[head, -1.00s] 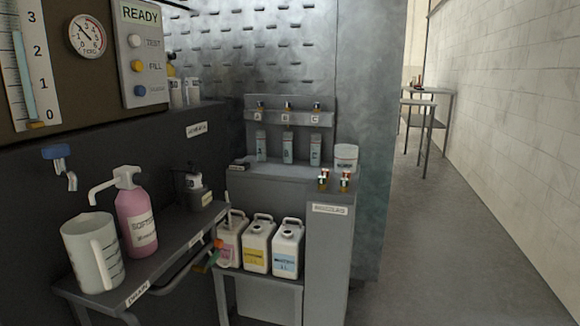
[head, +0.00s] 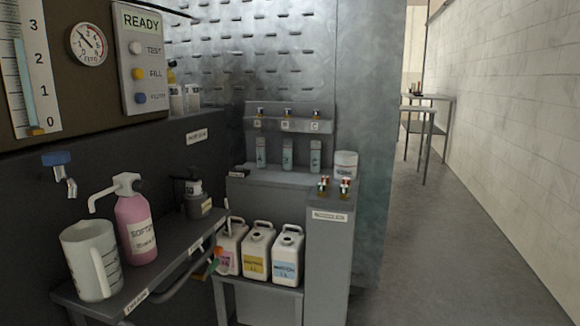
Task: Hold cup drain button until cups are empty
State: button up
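A grey dosing unit stands in the middle, with a back panel (head: 285,124) marked A, B and C. Below the letters are three small upright pale cylinders, A (head: 261,152), B (head: 288,154) and C (head: 315,156), which look like the cups. Their fill level is too small to tell. A small dark block with a reddish part (head: 239,171) sits at the left of the unit's shelf. I cannot read whether it is the drain button. My gripper is not in view.
A side shelf at left holds a measuring jug (head: 90,262), a pink pump bottle (head: 136,230) and a dark container (head: 197,200). Three white canisters (head: 258,252) stand below the unit. A READY panel (head: 142,60) hangs upper left. The floor at right (head: 450,270) is clear.

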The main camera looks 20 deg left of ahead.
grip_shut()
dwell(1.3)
